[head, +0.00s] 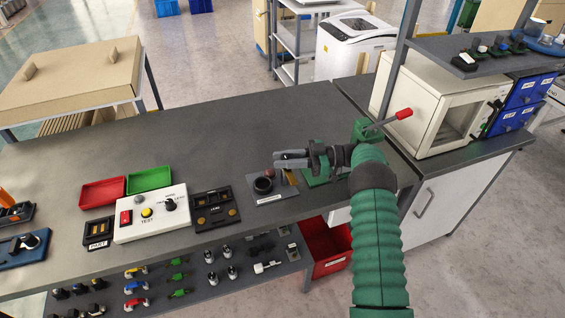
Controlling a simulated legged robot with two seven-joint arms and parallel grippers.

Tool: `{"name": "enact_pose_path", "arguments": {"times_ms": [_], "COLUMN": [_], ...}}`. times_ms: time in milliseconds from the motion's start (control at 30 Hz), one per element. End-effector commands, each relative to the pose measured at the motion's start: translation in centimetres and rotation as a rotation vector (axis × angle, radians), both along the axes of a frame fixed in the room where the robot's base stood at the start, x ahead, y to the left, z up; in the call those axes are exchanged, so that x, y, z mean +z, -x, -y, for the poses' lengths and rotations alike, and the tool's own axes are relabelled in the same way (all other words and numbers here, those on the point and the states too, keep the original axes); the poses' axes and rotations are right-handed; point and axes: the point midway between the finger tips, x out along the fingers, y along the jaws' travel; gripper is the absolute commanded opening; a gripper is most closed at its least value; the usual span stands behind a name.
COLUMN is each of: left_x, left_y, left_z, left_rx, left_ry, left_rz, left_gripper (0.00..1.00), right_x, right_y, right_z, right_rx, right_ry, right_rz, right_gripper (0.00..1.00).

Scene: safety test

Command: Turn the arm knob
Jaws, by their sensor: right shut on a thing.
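A white test box (140,222) stands on the grey bench. It has a red switch (126,217), a yellow button (147,212) marked TEST and a black knob (169,204) at its right end. I cannot read the small label by the knob. My right gripper (280,160) is well to the right of the box, above a grey plate (274,197) with a black round socket (263,185). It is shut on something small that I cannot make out. A small reddish piece (269,173) shows just below the fingertips. My left gripper is not in view.
A black fixture (216,209) stands between the box and the plate. Red (102,192) and green (150,179) trays lie behind the box. A green press with a red-handled lever (404,113) stands beside my right arm. The bench's back middle is clear.

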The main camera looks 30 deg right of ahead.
Motion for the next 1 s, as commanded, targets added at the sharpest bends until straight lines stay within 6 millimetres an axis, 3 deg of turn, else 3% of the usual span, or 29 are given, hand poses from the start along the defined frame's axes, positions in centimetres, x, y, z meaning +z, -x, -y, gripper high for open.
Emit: {"name": "enact_pose_path", "arguments": {"times_ms": [367, 400, 567, 867, 1000], "left_x": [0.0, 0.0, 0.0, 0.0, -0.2], "left_y": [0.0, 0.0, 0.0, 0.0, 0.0], "left_z": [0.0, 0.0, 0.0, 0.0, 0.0], "left_rx": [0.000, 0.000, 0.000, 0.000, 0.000], "left_ry": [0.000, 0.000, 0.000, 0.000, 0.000], "left_rz": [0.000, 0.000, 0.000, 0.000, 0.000], "left_gripper": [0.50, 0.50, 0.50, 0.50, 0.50], "right_x": [0.6, 0.6, 0.4, 0.2, 0.1], "right_y": [-0.1, -0.1, -0.1, -0.1, 0.7], "right_z": [0.3, 0.3, 0.2, 0.1, 1.7], "right_rx": [-0.003, -0.003, -0.001, 0.001, -0.001], "right_ry": [-0.001, -0.001, 0.000, 0.001, 0.001], "right_rz": [0.011, 0.011, 0.008, 0.005, 0.006], "right_gripper": [0.00, 0.26, 0.45, 0.45, 0.45]}}
